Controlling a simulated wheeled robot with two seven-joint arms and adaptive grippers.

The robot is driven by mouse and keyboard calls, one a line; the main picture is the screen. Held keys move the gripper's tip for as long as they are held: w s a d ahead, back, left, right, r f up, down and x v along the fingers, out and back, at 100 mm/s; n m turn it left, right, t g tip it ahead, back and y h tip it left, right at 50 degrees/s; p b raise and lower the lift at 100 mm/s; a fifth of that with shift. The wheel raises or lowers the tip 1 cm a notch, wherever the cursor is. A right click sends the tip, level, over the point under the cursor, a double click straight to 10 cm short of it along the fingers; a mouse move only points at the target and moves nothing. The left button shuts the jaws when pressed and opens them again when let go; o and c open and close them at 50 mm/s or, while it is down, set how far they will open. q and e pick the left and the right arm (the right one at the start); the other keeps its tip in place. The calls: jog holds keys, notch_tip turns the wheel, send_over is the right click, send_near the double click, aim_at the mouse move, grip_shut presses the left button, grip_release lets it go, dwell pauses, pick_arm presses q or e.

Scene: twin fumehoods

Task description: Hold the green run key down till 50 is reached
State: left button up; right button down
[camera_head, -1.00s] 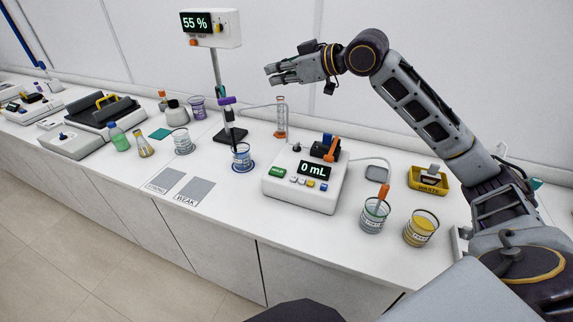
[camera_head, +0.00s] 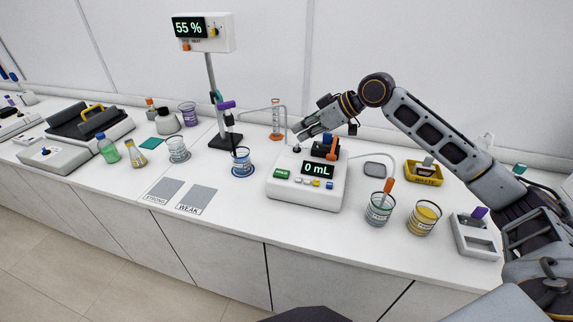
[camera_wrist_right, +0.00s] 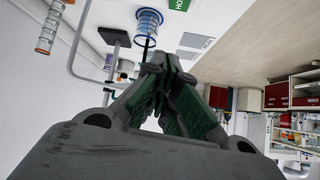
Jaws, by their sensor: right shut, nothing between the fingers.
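The white pump box (camera_head: 333,190) stands on the bench, its display (camera_head: 317,168) reading 0 mL. The green key (camera_head: 282,174) is at the left of its sloped front, and part of it shows at the top edge of the right wrist view (camera_wrist_right: 180,4). My right gripper (camera_head: 297,134) is shut and empty, above the rear left part of the pump box. It is behind and above the green key, apart from it. In the right wrist view its fingertips (camera_wrist_right: 160,62) are together. My left gripper is not in view.
A blue-ringed beaker (camera_head: 242,163) stands left of the pump under a stand whose display (camera_head: 188,27) reads 55 %. A glass cylinder (camera_head: 276,120) and a thin bent tube are behind. Beakers with teal (camera_head: 379,208) and yellow (camera_head: 424,218) contents stand to the right.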

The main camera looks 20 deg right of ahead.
jog(key=shift+s+d+f+n+g, duration=0.1)
jog(key=shift+s+f+n+g, duration=0.2)
jog(key=shift+s+n, duration=0.2)
jog(key=shift+s+d+f+n+g, duration=0.1)
jog(key=shift+s+f+n+g, duration=0.15)
jog(key=shift+s+n, duration=0.25)
jog(key=shift+a+f, duration=0.1)
